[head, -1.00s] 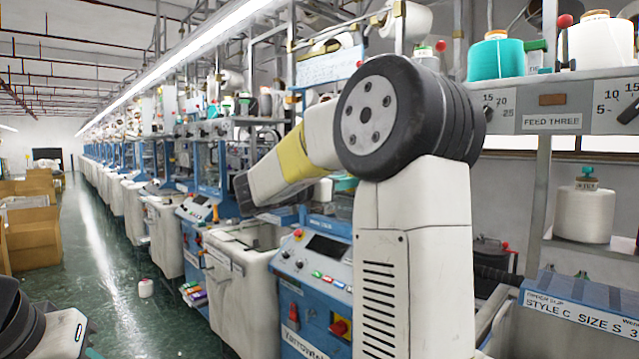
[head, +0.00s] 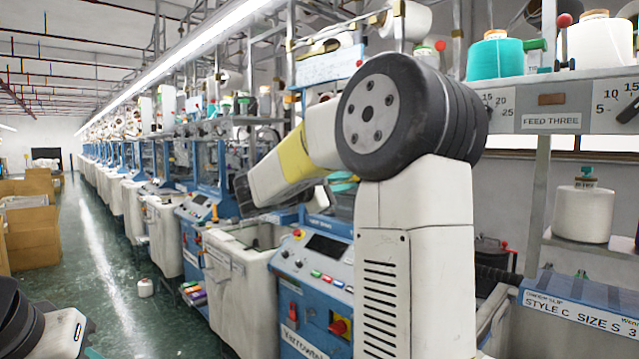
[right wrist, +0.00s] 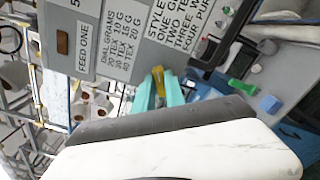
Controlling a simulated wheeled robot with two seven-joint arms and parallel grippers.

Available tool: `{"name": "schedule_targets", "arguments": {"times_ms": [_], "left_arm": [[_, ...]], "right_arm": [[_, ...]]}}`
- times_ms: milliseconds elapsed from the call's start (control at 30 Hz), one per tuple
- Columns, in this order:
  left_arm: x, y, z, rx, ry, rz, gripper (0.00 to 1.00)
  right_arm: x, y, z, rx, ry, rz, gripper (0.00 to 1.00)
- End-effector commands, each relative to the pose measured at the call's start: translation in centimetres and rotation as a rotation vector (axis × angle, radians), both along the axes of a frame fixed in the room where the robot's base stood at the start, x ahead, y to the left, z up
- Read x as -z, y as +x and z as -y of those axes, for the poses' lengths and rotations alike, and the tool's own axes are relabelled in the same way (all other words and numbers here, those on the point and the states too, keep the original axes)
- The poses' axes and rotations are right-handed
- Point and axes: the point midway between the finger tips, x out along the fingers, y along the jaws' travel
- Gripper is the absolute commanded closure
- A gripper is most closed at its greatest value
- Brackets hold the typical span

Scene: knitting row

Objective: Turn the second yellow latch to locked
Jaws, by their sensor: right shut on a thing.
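A yellow latch (right wrist: 158,78) stands out near the middle of the right wrist view, by the edge of a grey labelled panel (right wrist: 118,45). My right gripper (right wrist: 160,86) has its two teal fingers on either side of the latch and is shut on it. The fingers hide part of the latch, so I cannot read its setting. In the head view my right arm blocks the latch, and no other yellow latch shows clearly. At the lower left of the head view, only a teal sliver shows by my left arm, too little to tell the left gripper's state.
A blue machine with a control panel (head: 322,262) and a grey bin (head: 238,275) stand beside my right arm. A shelf sign reads FEED THREE (head: 550,121).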

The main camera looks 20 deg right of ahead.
Motion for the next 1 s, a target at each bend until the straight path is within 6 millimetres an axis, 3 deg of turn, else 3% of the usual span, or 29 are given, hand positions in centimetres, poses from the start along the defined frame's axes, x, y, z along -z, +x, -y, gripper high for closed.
{"name": "schedule_targets", "arguments": {"times_ms": [500, 1000], "left_arm": [[0.0, 0.0, 0.0, 0.0, 0.0, 0.0, 0.64], [0.0, 0.0, 0.0, 0.0, 0.0, 0.0, 0.64]], "right_arm": [[0.14, -0.1, 0.09, 0.002, 0.164, 0.399, 1.0], [0.25, -0.11, 0.08, 0.002, 0.225, 0.545, 1.0]]}}
